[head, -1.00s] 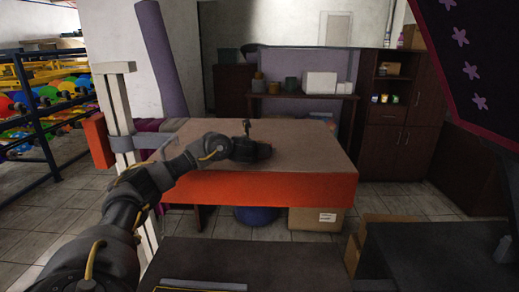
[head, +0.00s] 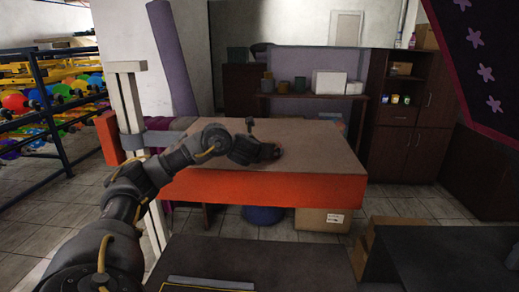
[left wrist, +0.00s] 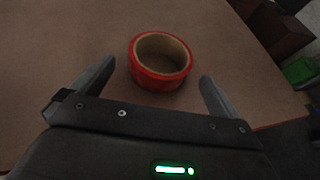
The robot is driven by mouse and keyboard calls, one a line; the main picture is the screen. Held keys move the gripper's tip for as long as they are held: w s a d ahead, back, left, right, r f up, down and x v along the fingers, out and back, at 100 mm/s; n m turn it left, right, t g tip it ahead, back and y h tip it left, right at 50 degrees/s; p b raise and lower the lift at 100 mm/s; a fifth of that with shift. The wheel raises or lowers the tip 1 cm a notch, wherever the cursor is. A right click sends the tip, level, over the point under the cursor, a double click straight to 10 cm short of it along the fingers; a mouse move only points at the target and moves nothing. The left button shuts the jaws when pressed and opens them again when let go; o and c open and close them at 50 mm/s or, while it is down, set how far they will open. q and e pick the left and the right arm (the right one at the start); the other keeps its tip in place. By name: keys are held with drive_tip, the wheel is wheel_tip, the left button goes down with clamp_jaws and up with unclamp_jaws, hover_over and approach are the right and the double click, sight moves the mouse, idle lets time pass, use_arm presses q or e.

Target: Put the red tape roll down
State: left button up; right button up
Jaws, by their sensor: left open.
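The red tape roll (left wrist: 157,80) lies flat on the brown tabletop in the left wrist view, with its cardboard core showing. My left gripper (left wrist: 157,88) is open, its two fingers on either side of the roll with gaps between them and it. In the head view my left gripper (head: 272,150) is over the table (head: 320,150) with the orange front edge. The roll is hidden there behind the gripper. My right gripper is not in view.
The tabletop is clear to the right of my left gripper. A grey post (head: 135,110) stands at the table's left end. A dark surface (head: 440,262) is at the lower right.

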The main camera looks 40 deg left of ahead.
use_arm(q)
drive_tip(key=p+v, duration=0.1)
drive_tip(key=v, duration=0.4)
drive_tip(key=shift+w+r, duration=0.1)
drive_tip(key=shift+r, duration=0.05)
drive_tip(key=shift+s+d+r, duration=0.15)
drive_tip(key=shift+s+d, duration=0.1)
drive_tip(key=shift+s, duration=0.35)
drive_tip(key=shift+w, duration=0.1)
